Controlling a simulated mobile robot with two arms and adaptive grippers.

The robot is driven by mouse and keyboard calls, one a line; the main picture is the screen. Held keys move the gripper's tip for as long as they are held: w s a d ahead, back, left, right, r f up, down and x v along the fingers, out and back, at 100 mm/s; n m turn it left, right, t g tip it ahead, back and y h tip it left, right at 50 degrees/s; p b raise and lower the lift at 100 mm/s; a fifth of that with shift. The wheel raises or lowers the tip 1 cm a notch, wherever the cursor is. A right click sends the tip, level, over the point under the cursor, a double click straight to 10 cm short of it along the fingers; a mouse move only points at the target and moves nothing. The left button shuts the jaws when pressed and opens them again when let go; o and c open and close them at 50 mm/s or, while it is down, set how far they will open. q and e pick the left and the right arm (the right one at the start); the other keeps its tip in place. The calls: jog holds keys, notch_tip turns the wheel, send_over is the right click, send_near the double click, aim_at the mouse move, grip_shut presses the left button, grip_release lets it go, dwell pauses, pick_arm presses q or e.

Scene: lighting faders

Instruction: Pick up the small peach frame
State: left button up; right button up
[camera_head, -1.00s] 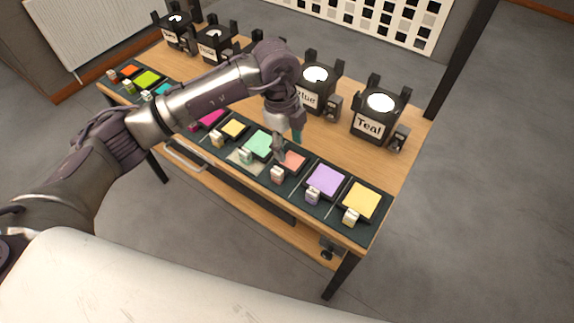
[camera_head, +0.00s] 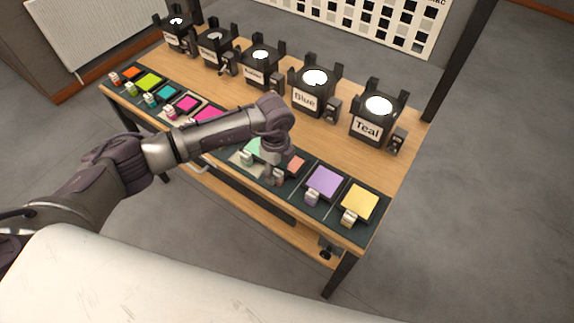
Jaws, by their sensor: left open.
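A row of coloured square frames lies on the dark strip along the table's front. A small salmon-peach frame (camera_head: 298,163) is partly covered by my left gripper (camera_head: 271,174). A larger yellow-peach frame (camera_head: 360,201) lies at the right end, and a purple frame (camera_head: 325,181) lies between them. My left gripper points down, open, low over the salmon-peach frame's left side and the mint frame (camera_head: 252,146). I cannot tell whether its fingers touch anything. My left forearm covers part of the row. My right gripper is not in view.
Black lamp units stand along the back, including Blue (camera_head: 315,91) and Teal (camera_head: 377,115). Small cream-topped blocks, such as this one (camera_head: 348,219), sit in front of the frames. Bare wood (camera_head: 345,147) lies between lamps and strip.

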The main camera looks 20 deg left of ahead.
pick_arm(q)
jog(key=shift+f, duration=0.85)
grip_shut()
jog(key=shift+r, duration=0.15)
notch_tip(320, 180, up, 4)
jog(key=shift+b, duration=0.5)
jog(key=s+d+r+b, duration=0.2)
jog(key=s+d+r, duration=0.35)
jog(key=d, duration=0.45)
notch_tip(320, 180, up, 11)
jog(key=p, duration=0.7)
jog(key=shift+d, duration=0.15)
jog(key=shift+s+r, duration=0.1)
